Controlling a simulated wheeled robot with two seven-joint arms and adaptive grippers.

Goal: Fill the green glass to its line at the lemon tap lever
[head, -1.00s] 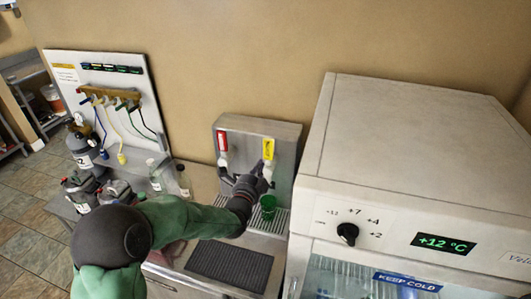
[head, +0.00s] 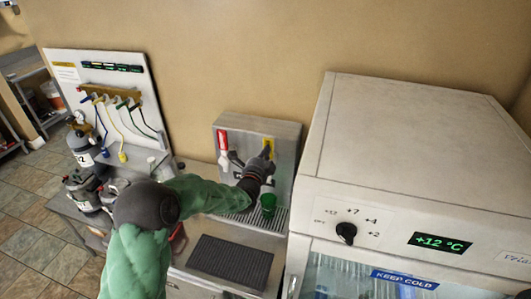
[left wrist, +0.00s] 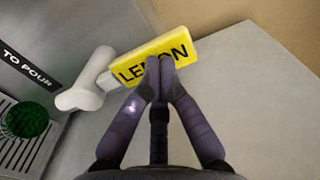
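The lemon tap lever is a yellow handle (head: 269,143), largely covered by my gripper in the head view. In the left wrist view the lever (left wrist: 180,48) shows its LEMON label, with a white spout (left wrist: 87,82) beside it. My left gripper (head: 266,152) is at the lever. Its fingertips (left wrist: 160,62) are together in front of the label, with nothing seen between them; I cannot tell if they touch it. The green glass (head: 268,203) stands on the drip grate below the lemon tap. It also shows in the left wrist view (left wrist: 25,120). Its line and fill level cannot be made out.
A red-handled tap (head: 223,139) is left of the lemon lever on the metal dispenser (head: 285,170). A dark ribbed mat (head: 226,261) lies in front. A large white cooler (head: 410,140) stands close on the right. Gas bottles and hoses are at left.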

